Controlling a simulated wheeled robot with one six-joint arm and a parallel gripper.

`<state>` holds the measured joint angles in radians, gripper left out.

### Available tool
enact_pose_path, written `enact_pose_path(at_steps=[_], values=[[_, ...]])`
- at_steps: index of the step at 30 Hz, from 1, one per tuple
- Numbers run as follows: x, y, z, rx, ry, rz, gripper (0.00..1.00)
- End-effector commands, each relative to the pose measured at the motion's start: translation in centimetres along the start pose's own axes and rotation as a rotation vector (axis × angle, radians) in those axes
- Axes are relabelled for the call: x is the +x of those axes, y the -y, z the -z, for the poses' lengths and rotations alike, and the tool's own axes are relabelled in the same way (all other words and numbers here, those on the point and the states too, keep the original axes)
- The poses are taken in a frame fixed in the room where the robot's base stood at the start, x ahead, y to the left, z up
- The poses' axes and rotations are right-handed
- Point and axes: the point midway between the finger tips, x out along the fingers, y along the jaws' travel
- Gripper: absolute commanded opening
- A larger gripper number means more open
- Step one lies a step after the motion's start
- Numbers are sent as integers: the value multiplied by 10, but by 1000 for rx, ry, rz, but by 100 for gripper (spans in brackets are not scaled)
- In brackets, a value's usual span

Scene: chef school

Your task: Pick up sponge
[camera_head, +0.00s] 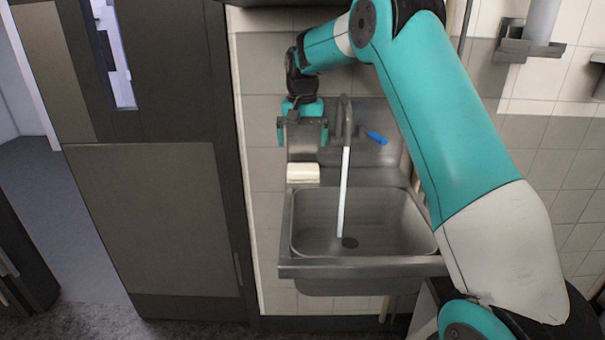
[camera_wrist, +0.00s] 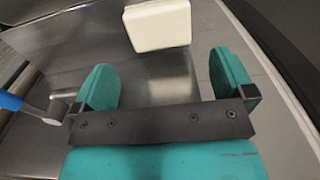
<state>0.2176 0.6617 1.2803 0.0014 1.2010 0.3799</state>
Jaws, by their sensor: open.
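The sponge (camera_head: 303,173) is a cream-white block lying on the back left ledge of the steel sink. In the wrist view the sponge (camera_wrist: 158,25) shows at the top, beyond the fingertips and roughly in line with the gap between them. My gripper (camera_head: 304,148) has two teal fingers pointing down and hangs above and behind the sponge by the wall. In the wrist view my gripper (camera_wrist: 163,75) is open, with nothing between its fingers. It looks apart from the sponge.
The steel sink (camera_head: 288,232) holds a stream of water running from the faucet (camera_head: 346,112). A dark door (camera_head: 150,215) stands to the left. The tiled wall is close behind.

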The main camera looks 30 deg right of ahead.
Motion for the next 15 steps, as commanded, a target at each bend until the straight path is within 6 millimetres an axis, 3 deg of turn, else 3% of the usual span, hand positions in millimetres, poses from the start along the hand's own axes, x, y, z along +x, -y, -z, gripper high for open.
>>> enact_pose_path(at_steps=[3,11,15], values=[[22,0,0,-2,1,0,100],[44,0,0,-4,2,0,100],[67,-2,1,-4,2,0,100]])
